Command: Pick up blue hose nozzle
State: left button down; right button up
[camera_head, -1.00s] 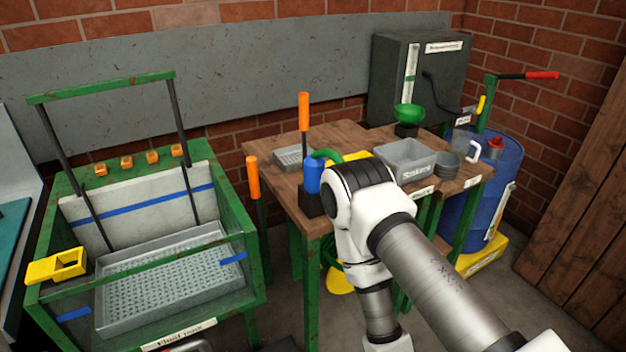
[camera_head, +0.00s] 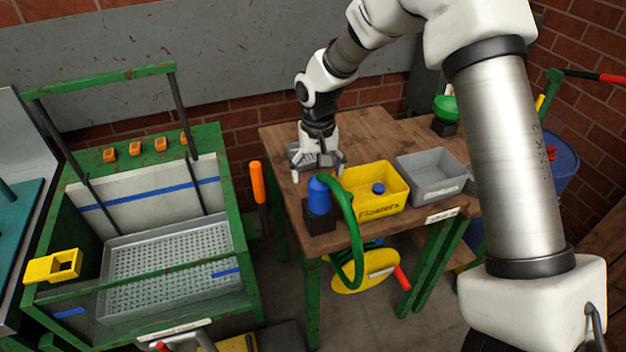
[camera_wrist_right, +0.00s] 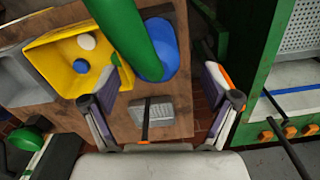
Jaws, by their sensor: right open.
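The blue hose nozzle (camera_head: 319,194) stands upright in a black holder (camera_head: 320,217) at the left front of the wooden table. A green hose (camera_head: 347,228) arches from it and hangs below the tabletop. In the right wrist view the nozzle (camera_wrist_right: 163,52) lies between and beyond the fingertips, partly covered by the green hose (camera_wrist_right: 124,34). My right gripper (camera_head: 318,172) is open and empty, pointing down just behind and above the nozzle; I see no contact. It also shows in the right wrist view (camera_wrist_right: 162,80), fingers spread. My left gripper is not in view.
A yellow bin (camera_head: 367,210) with a blue item inside stands close right of the nozzle, beside a grey bin (camera_head: 432,178). A small grey tray (camera_wrist_right: 155,108) lies behind the nozzle. An orange handle (camera_head: 257,182) rises left of the table. A green wash tub (camera_head: 250,255) stands further left.

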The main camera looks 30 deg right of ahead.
aim_at(320, 196)
jog(key=f, duration=0.2)
jog(key=f+p, duration=0.1)
jog(key=f, duration=0.4)
jog(key=shift+s+d+f+p, duration=0.15)
jog(key=shift+d+f+p, duration=0.1)
jog(key=shift+f+p, duration=0.15)
jog(key=shift+f, duration=0.1)
jog(key=c, duration=1.3)
